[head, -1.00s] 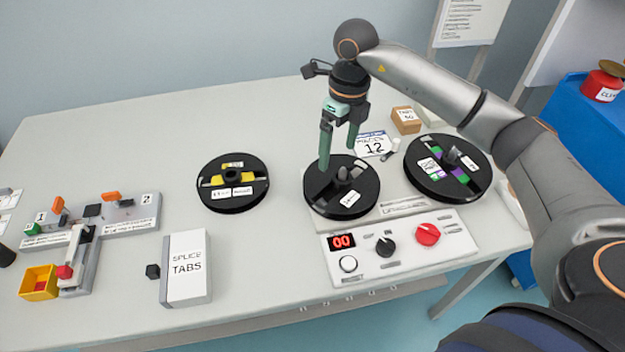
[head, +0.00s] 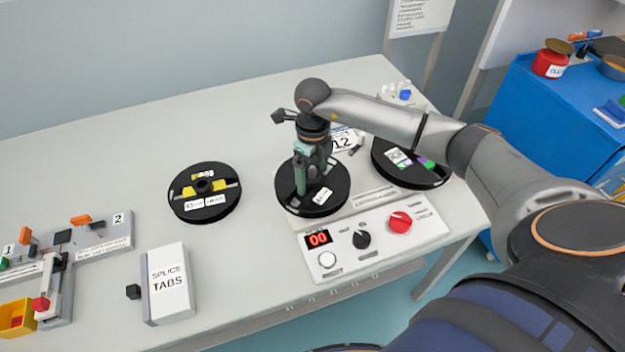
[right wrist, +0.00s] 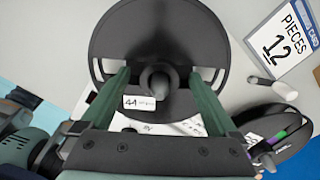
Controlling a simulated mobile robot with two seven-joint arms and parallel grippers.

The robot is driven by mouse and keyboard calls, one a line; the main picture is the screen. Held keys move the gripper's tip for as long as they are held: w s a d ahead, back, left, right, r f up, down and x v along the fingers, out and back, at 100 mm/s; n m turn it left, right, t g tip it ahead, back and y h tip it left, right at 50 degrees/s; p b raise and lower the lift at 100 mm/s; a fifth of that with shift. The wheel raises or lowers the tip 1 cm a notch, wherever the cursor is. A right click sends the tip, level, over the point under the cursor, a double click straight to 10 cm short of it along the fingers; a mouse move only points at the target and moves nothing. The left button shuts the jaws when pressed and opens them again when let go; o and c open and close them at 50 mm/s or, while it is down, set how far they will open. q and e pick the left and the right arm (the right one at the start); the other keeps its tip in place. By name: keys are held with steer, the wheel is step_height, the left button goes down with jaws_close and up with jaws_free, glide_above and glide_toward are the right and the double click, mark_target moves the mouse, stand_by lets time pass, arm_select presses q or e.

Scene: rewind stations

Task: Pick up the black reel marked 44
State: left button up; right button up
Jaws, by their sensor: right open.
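The black reel marked 44 (head: 327,203) sits flat on the left spindle of the rewind station. In the right wrist view the reel (right wrist: 203,35) shows its "44" label (right wrist: 140,102) and its grey centre hub (right wrist: 159,82). My right gripper (head: 313,180) is down over this reel from above. In the right wrist view the open green fingers (right wrist: 160,90) stand on either side of the hub, apart from it. Part of the reel is hidden under the gripper. My left gripper is not in view.
Another reel (head: 408,178) with purple and green patches sits right of it, partly behind my arm. A reel with yellow patches (head: 188,190) lies to the left. The control panel (head: 340,266), the splice tabs box (head: 172,307) and a "12" card (right wrist: 281,41) stand near.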

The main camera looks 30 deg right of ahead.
steer(key=shift+f, duration=0.55)
jaws_close()
stand_by(0.4)
